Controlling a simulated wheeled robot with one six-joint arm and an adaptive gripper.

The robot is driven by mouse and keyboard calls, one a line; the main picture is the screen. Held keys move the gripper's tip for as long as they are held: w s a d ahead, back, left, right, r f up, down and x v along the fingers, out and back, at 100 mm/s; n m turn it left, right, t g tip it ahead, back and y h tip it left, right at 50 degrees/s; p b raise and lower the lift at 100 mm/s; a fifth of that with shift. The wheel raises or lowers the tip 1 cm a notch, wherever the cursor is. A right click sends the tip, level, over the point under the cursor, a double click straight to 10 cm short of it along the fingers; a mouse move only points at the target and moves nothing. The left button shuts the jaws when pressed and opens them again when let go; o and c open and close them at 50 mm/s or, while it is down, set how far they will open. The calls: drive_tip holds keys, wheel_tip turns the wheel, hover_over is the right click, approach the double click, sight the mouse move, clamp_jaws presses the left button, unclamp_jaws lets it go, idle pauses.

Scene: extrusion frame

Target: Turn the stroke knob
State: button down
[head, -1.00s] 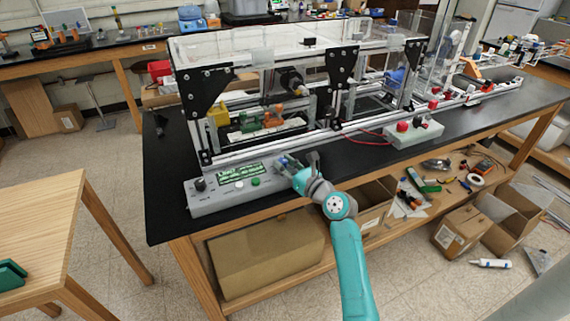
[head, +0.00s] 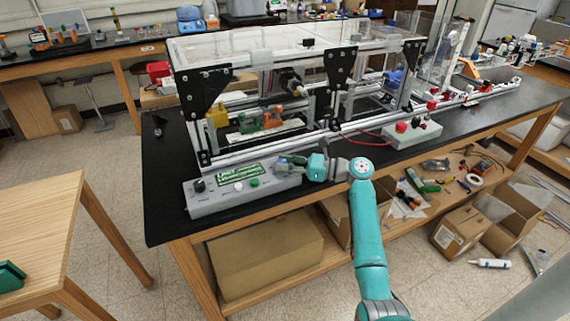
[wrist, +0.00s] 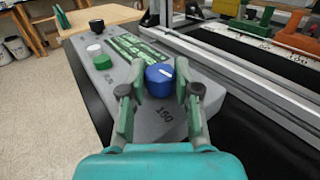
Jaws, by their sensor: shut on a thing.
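The blue knob (wrist: 159,82), with a white pointer line, stands on the right end of the grey control box (head: 222,204). The number 150 is printed beside it. My gripper (wrist: 160,78) is shut on this knob, one finger on each side. In the head view my gripper (head: 285,163) reaches in from the right, nearly level, and hides most of the knob.
The box also carries a black knob (wrist: 96,25), a white button (wrist: 93,49), a green button (wrist: 102,62) and a green display (wrist: 135,47). The extrusion frame's rail (head: 240,158) runs close behind. A box with red buttons (head: 412,132) stands to the right.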

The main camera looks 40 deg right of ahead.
sight(285, 160)
drive_tip(key=n+g+y, duration=0.4)
drive_tip(key=g, duration=0.1)
drive_tip(key=n+g+y, duration=0.1)
drive_tip(key=n+g, duration=0.1)
drive_tip(key=shift+w+d+y, duration=0.2)
drive_tip(key=shift+w+y, duration=0.1)
drive_tip(key=shift+y, duration=0.1)
drive_tip(key=shift+g, duration=0.5)
drive_tip(key=c, duration=0.8)
unclamp_jaws()
wheel_tip(285, 160, up, 10)
drive_tip(key=shift+f, duration=0.1)
